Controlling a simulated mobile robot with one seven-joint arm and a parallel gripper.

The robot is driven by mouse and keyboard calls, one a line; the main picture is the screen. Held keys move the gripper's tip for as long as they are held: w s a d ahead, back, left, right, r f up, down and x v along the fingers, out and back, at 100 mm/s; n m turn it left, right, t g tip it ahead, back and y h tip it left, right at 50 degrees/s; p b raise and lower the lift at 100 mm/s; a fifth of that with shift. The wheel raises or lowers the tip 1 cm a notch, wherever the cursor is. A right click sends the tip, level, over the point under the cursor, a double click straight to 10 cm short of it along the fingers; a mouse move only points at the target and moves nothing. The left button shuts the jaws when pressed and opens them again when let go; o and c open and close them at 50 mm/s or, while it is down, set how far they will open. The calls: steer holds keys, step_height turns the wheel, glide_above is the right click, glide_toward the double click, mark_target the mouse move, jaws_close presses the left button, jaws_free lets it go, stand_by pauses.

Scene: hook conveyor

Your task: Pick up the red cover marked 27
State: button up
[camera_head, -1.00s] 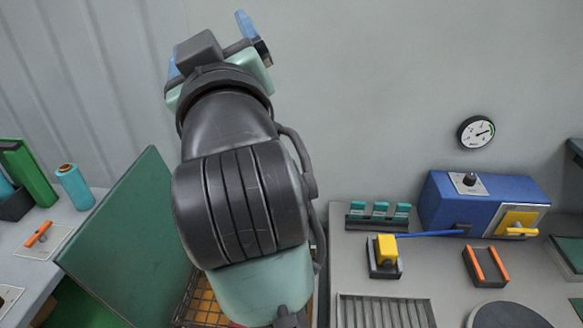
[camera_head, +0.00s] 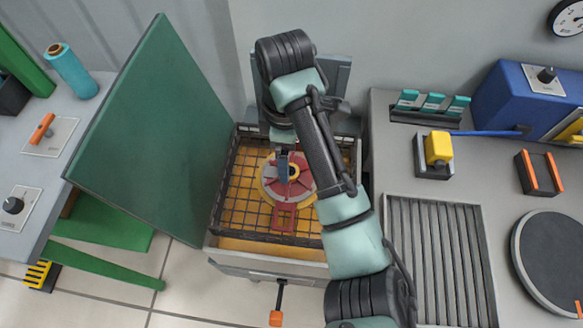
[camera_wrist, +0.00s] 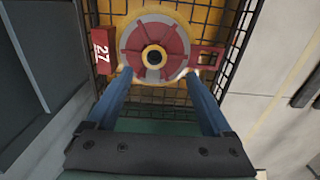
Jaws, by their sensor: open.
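The red cover (camera_head: 304,186) is a round spoked disc with a yellowish ring around it and a dark hub at its centre. It lies in a wire-mesh bin with a yellow floor. A red loop handle (camera_head: 284,218) sticks out toward the bin's front. In the wrist view the red cover (camera_wrist: 135,42) lies just beyond my fingertips, and a red tag with a white 27 (camera_wrist: 101,50) is at its left. My gripper (camera_wrist: 157,75) is open and empty, with blue fingers spread near the cover's edge. In the head view my gripper (camera_head: 283,166) hangs over the disc and hides part of it.
A raised green lid (camera_head: 150,130) stands left of the bin (camera_head: 222,205). A left bench (camera_head: 95,100) holds a teal roll (camera_head: 72,72). The right counter (camera_head: 390,120) holds a yellow block (camera_head: 438,148) and a blue box (camera_head: 515,95).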

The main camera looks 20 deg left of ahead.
steer(key=shift+w+d+f+p, duration=0.15)
steer(key=shift+f+p, duration=0.1)
steer(key=shift+f, duration=0.85)
steer(key=shift+w+a+f+p, duration=0.1)
steer(key=shift+w+f+p, duration=0.15)
steer(key=shift+f, duration=0.85)
steer(key=shift+w+d+f+p, duration=0.1)
steer(key=shift+f+p, duration=0.15)
steer(key=shift+f, duration=0.85)
jaws_close()
steer(key=shift+w+r, duration=0.1)
steer(key=shift+r, duration=0.05)
